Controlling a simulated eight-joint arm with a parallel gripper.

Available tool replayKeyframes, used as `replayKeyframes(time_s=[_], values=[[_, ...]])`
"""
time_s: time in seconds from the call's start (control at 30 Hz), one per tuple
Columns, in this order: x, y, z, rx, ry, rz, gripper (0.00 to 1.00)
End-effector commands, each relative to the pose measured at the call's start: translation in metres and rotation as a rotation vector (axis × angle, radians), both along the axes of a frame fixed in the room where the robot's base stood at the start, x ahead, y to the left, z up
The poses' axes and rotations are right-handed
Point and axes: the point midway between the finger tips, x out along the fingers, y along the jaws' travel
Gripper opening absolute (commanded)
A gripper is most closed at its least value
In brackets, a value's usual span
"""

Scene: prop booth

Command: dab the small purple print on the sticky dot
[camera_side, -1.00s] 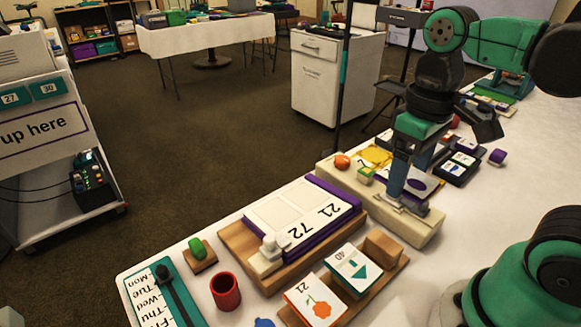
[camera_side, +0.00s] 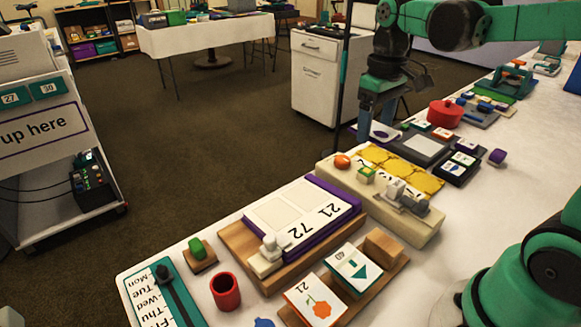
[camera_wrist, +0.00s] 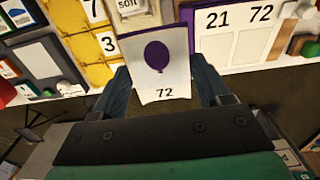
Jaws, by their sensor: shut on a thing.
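The small purple print (camera_wrist: 158,60) is a white card with a purple balloon and the number 72. My gripper (camera_wrist: 160,88) is shut on it, with a finger at either side edge of the card. In the side view my gripper (camera_side: 378,116) hangs near the table's far edge, beyond the beige block, with the card (camera_side: 376,133) below its fingers. The purple spot shows on the card's upper face. The card's underside is hidden. I cannot make out the sticky dot for certain in either view.
The purple-edged board (camera_side: 275,213) and a red pot (camera_side: 445,114) stand nearby.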

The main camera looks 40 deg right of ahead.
Motion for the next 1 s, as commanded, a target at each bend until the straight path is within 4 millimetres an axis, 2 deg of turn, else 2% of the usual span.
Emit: replayKeyframes(time_s=[0.1, 0.3, 0.8, 1.0], values=[[0.012, -0.019, -0.024, 0.0, 0.0, -0.006, 0.21], [0.018, -0.033, -0.044, 0.0, 0.0, -0.006, 0.21], [0.019, -0.034, -0.083, 0.0, 0.0, -0.005, 0.21], [0.019, -0.034, -0.093, 0.0, 0.0, -0.005, 0.21]])
